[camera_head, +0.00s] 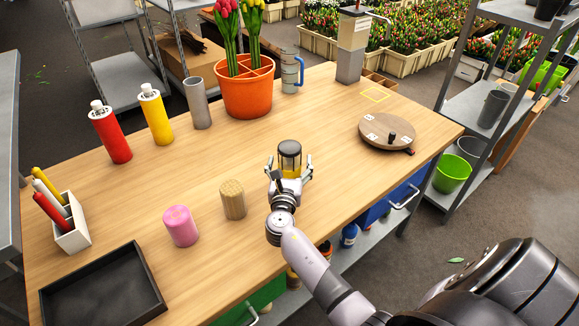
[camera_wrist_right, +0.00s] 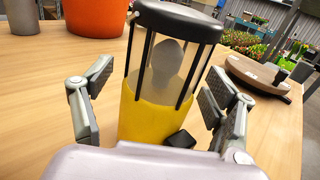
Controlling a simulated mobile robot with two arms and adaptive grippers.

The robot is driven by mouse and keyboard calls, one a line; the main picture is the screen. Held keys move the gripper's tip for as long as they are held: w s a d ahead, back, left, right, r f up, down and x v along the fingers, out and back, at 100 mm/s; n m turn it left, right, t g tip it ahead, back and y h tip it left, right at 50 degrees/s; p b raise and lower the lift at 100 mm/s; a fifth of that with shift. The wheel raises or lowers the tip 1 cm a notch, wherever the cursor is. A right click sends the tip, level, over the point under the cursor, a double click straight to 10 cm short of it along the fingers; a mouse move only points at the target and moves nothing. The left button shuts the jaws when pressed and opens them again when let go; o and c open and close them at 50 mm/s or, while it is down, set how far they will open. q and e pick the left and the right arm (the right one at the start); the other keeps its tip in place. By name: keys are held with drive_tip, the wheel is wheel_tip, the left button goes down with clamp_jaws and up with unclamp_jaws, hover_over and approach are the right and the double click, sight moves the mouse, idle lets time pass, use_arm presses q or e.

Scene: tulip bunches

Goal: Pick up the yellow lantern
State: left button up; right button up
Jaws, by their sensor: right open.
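The yellow lantern (camera_wrist_right: 150,112) stands upright on the table, with a black cap, dark bars and a clear middle above a yellow base. In the head view its black top (camera_head: 290,148) shows just beyond my right gripper (camera_head: 289,172), and part of its base is hidden by the gripper. In the right wrist view my right gripper (camera_wrist_right: 160,105) is open, with one finger pad on each side of the lantern. There is a gap between the lantern and each pad. My left gripper is not in view.
A wooden spool (camera_head: 233,200) and a pink candle (camera_head: 181,226) stand left of the lantern. An orange pot (camera_head: 246,95) of tulips stands behind it. A round turntable (camera_head: 387,132) lies to the right. The table (camera_head: 330,185) is clear close around the lantern.

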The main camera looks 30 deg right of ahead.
drive_tip(key=shift+c, duration=0.3)
drive_tip(key=c, duration=1.5)
